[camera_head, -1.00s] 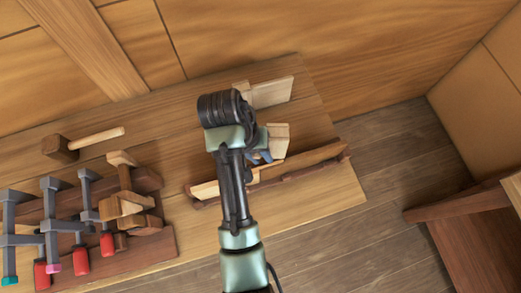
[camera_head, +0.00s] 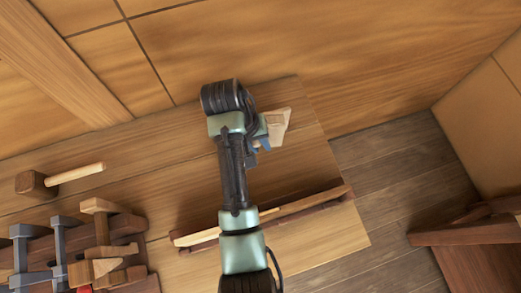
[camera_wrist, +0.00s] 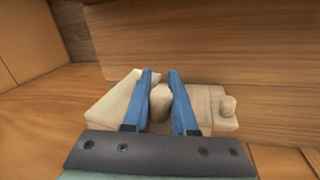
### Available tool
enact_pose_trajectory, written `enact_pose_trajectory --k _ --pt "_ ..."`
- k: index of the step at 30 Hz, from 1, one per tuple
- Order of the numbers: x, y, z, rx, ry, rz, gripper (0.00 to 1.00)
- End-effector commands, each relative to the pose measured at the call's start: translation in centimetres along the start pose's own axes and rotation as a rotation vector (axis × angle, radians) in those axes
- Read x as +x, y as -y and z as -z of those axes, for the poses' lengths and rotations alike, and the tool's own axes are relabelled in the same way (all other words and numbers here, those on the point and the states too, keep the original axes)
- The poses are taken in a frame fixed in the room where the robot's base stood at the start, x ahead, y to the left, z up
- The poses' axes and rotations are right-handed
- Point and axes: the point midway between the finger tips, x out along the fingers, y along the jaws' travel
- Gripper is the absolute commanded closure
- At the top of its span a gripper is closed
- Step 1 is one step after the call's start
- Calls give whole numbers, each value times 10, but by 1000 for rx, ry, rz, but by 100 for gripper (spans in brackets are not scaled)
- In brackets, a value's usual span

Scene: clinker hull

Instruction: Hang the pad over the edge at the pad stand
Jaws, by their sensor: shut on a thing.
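My gripper (camera_wrist: 163,90) is shut on the rounded light-wood grip of the pad (camera_wrist: 160,100), with a blue finger on either side. In the head view the pale pad (camera_head: 274,127) shows just right of my gripper, above the back of the bench. A pale wooden piece with a round knob, which looks like the pad stand (camera_wrist: 215,100), lies right beside and behind the pad in the wrist view. The two overlap, and I cannot tell whether the pad touches the stand or hangs on its edge. The pad's underside is hidden.
A long dark rail with a pale strip (camera_head: 310,203) lies along the bench's front. A mallet (camera_head: 62,178) and a rack of grey clamps (camera_head: 60,245) are at the left. The bench ends right of the stand. A wooden wall rises behind.

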Motion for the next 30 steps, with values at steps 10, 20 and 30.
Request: enact_pose_trajectory --k 10,20,30 --pt "-78 -26 37 -116 -31 -2 100" --pt "-107 -38 57 -185 -48 -6 100" --pt "-93 -35 59 -193 -49 -7 100"
